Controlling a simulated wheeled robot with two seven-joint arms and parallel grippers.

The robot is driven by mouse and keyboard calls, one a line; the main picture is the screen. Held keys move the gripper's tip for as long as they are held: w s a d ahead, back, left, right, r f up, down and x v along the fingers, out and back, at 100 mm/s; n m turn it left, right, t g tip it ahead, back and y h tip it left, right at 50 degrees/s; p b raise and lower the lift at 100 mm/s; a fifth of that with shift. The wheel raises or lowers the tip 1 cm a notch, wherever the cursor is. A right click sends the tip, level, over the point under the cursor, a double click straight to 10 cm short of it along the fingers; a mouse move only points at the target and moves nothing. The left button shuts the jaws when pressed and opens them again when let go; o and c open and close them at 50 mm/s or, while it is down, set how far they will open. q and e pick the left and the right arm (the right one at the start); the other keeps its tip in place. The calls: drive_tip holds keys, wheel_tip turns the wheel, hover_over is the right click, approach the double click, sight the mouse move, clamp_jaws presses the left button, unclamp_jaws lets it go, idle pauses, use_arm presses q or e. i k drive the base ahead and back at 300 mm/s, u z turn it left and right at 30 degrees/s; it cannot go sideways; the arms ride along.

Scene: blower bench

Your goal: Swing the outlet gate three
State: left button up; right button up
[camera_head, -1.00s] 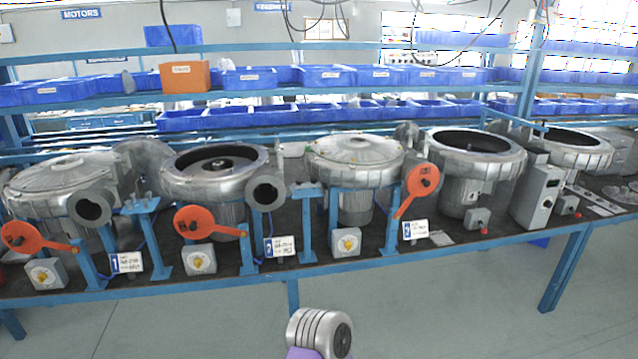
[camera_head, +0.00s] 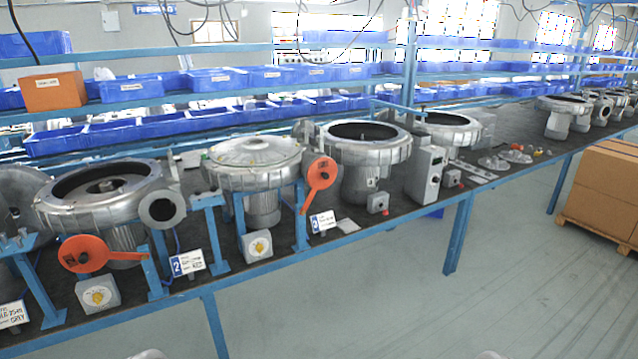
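An orange gate disc (camera_head: 320,174) with a short arm hangs on a blue post at the right end of the row of gates. Its arm runs down and left from the disc, and any outlet port behind it is hidden. The card below it (camera_head: 322,221) is too small to read surely. A second orange gate (camera_head: 82,254) lies low to the left, clear of the dark outlet port (camera_head: 163,209) of its blower. The card near it (camera_head: 187,263) shows a 2. Neither gripper can be made out; only slivers of grey show at the bottom edge.
Silver blowers (camera_head: 253,163) stand along the dark bench (camera_head: 350,240). Grey boxes with yellow knobs (camera_head: 257,245) sit along its front edge. A grey control box (camera_head: 425,174) stands right of centre. Stacked cartons (camera_head: 607,190) stand at the right. The floor in front is clear.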

sight(322, 173)
drive_tip(key=u, duration=0.2)
drive_tip(key=i, duration=1.45)
drive_tip(key=z, duration=0.15)
